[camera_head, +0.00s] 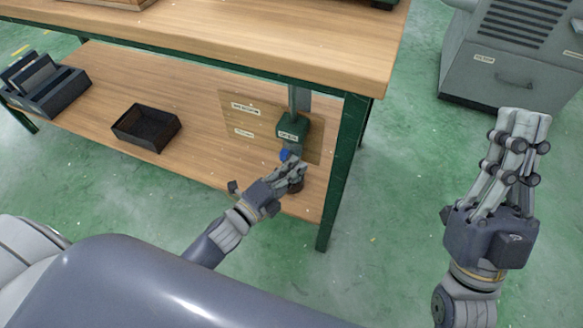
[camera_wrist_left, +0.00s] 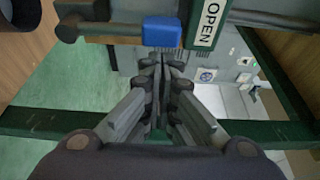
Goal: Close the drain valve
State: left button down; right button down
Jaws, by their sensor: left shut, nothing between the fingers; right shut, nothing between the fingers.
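The drain valve (camera_head: 292,128) is a dark green box with a small label on a vertical pipe, above the lower shelf near the table's front leg. Its blue handle end (camera_head: 285,154) shows just beneath it. My right gripper (camera_head: 523,116) is shut and empty, right of the table.
The wooden tabletop (camera_head: 250,40) overhangs the valve. A green table leg (camera_head: 344,165) stands right of it. A black bin (camera_head: 147,127) and a dark rack (camera_head: 45,85) sit on the lower shelf (camera_head: 95,70). A grey cabinet (camera_head: 510,65) stands at the back right.

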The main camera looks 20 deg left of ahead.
pick_arm(q)
jog(key=shift+a, duration=0.25)
jog(key=shift+a, duration=0.1)
dwell(0.3)
